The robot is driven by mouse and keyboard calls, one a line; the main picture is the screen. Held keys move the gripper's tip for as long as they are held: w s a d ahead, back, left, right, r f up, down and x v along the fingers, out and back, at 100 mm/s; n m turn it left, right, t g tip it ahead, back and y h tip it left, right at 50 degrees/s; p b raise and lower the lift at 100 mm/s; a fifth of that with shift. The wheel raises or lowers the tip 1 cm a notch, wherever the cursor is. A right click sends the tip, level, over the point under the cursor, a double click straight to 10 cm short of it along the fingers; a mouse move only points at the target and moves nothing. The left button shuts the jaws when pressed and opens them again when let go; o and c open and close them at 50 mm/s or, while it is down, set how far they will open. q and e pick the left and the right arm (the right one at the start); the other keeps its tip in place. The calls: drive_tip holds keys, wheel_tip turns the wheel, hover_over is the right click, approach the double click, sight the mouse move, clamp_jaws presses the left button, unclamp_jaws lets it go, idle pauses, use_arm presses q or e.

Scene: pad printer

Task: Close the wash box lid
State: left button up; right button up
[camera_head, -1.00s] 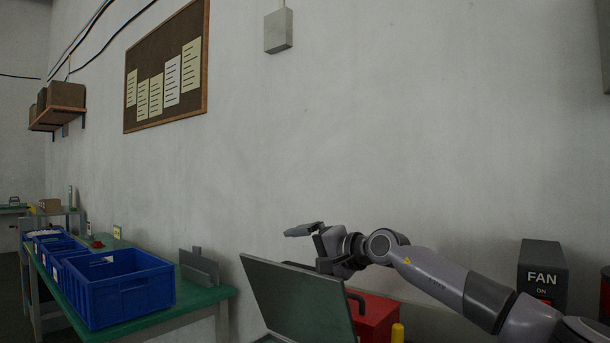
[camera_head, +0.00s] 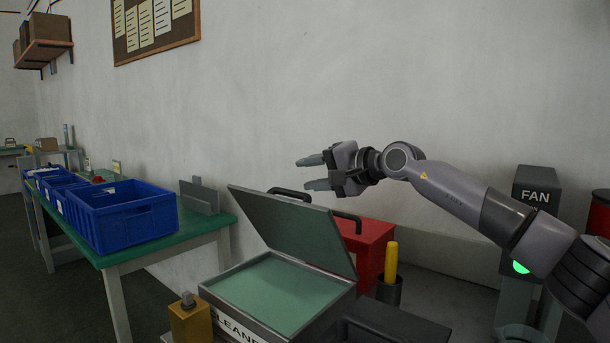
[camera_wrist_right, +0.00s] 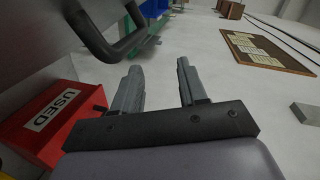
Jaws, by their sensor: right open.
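The wash box (camera_head: 213,292) is a grey metal box with "CLEANER" lettering on its front and a green surface inside. Its lid (camera_head: 290,227) stands open, tilted up at the back, with a dark handle (camera_head: 289,194) on its far side. The lid's back and handle also fill the upper left of the right wrist view (camera_wrist_right: 115,45). My right gripper (camera_head: 308,173) is open and empty, above and behind the raised lid. In the right wrist view its two fingers (camera_wrist_right: 158,80) are apart, with the handle to their left. My left gripper is out of view.
A red box (camera_head: 372,243) marked "USED" (camera_wrist_right: 55,112) stands behind the lid. A dark cup with a yellow stick (camera_head: 391,262) and a yellow bottle (camera_head: 190,322) flank the wash box. A fan control (camera_head: 537,188) is at right. Blue bins (camera_head: 122,219) sit on a green table at left.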

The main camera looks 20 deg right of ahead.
drive_tip(key=b+v, duration=0.1)
drive_tip(key=v, duration=0.1)
drive_tip(key=f+b+v, duration=0.1)
drive_tip(key=v, duration=0.1)
drive_tip(key=shift+s+d+b, duration=0.25)
drive_tip(key=shift+s+b, duration=0.05)
drive_tip(key=shift+s, duration=0.1)
drive_tip(key=shift+c, duration=0.2)
